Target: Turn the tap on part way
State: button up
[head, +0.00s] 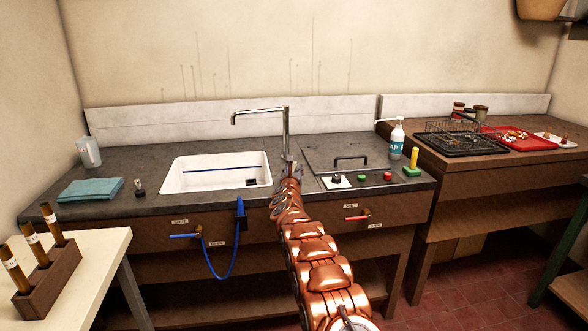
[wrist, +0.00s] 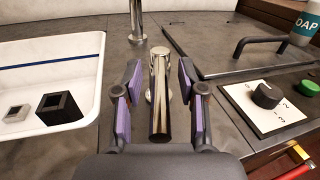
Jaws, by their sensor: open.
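The chrome tap (head: 286,132) stands behind the sink's right side, its spout reaching left over the white sink (head: 176,176). In the wrist view its post (wrist: 137,20) shows at the top. A short chrome lever (wrist: 159,112) on a round base stands in front of the post. My gripper (wrist: 159,90) is open, with one purple-padded finger on each side of the lever. A gap shows on both sides, so the fingers appear not to touch it. In the head view my gripper (head: 290,172) hides the lever.
Right of my gripper are a numbered card with a black knob (head: 337,180), a green button (head: 361,178) and a lid with a black handle (head: 350,158). A soap bottle (head: 397,141) stands farther right. A blue hose (head: 222,274) hangs below the counter front.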

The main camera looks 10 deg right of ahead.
grip_shut()
dwell(0.4)
dwell(0.4)
